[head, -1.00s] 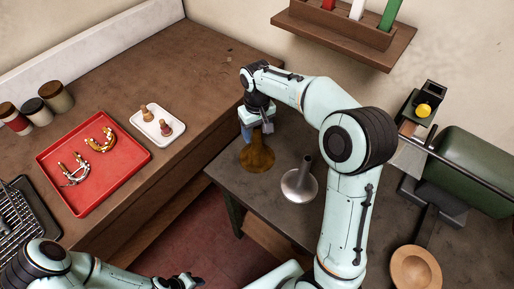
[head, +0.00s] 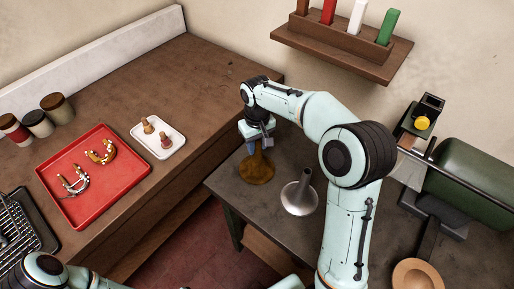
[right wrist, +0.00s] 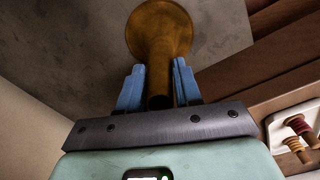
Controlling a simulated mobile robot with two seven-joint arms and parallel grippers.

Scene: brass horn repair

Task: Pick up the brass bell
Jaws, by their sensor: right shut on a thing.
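The brass bell (head: 257,170) is brown-gold, with its wide flare down and its narrow neck up, at the left part of the dark bench in the head view. My right gripper (head: 254,147) is above it, shut on its neck. In the right wrist view, the bell (right wrist: 160,28) shows its neck between the blue fingers of the right gripper (right wrist: 158,88). I cannot tell whether the flare touches the bench. My left arm comes in at the bottom left; its fingers are cut off by the lower edge.
A silver bell (head: 300,196) stands just right of the brass one on the bench (head: 330,170). A wooden table at left holds a red tray (head: 110,190) and a white tray (head: 170,147). A wall shelf (head: 340,50) and a green cylinder (head: 470,170) flank the bench.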

